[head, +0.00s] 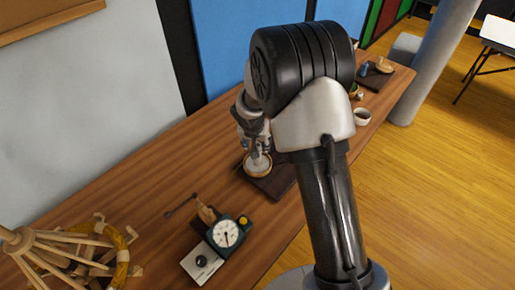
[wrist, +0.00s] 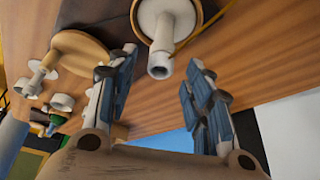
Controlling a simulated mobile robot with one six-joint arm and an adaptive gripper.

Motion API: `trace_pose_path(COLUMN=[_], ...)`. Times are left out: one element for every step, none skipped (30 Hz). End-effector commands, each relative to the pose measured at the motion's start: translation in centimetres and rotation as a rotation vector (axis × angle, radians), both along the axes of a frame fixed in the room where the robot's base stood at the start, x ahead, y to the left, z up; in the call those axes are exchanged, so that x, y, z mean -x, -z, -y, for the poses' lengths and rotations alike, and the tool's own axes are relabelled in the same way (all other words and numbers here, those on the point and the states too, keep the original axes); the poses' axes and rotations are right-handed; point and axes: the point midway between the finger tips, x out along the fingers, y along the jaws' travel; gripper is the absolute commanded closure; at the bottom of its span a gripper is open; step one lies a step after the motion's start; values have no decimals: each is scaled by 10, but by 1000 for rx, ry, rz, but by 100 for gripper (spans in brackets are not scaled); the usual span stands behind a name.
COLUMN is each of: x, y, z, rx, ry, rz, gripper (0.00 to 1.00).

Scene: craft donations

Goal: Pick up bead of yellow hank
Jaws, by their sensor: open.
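A yellow hank (head: 121,266) hangs around the wooden swift (head: 55,250) at the lower left of the head view. I cannot make out a bead on it. My gripper (head: 256,143) is far to the right of the hank, above a small round pale dish (head: 258,167) on a dark board (head: 277,185). In the wrist view my gripper (wrist: 162,60) is open, its two blue-grey fingers apart. A pale tube-ended piece (wrist: 163,40) on a round wooden base shows between and beyond the fingertips. I cannot tell whether they touch it. A thin yellow strand (wrist: 222,15) runs near it.
A dial gauge (head: 225,233) with a yellow knob and a pale box (head: 203,262) stand between the swift and the dark board. A white cup (head: 362,117) and another dark board (head: 378,76) are farther back. A wall runs along the bench's left side.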

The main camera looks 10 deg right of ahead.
Motion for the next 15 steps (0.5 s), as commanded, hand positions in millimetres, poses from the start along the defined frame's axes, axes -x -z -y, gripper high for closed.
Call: trace_pose_path(x=[-2,-3,-4,-4,-5,-5,-5,-5,-5,-5,-4,-4,-4,-4,-4], y=[6,8,10,10,11,10,10,10,10,10,10,10,10,10,10], z=[1,1,2,2,2,2,2,2,2,2,2,2,2,2,2], rx=[0,0,0,0,0,-1,-1,-1,-1,-1,-1,-1,-1,-1,-1], ry=[1,1,1,1,1,1,1,1,1,1,1,1,1,1,1], rz=[0,0,0,1,1,1,1,1,1,1,1,1,1,1,1], gripper=[53,53,53,53,53,53,53,53,53,53,55,57,59,61,64])
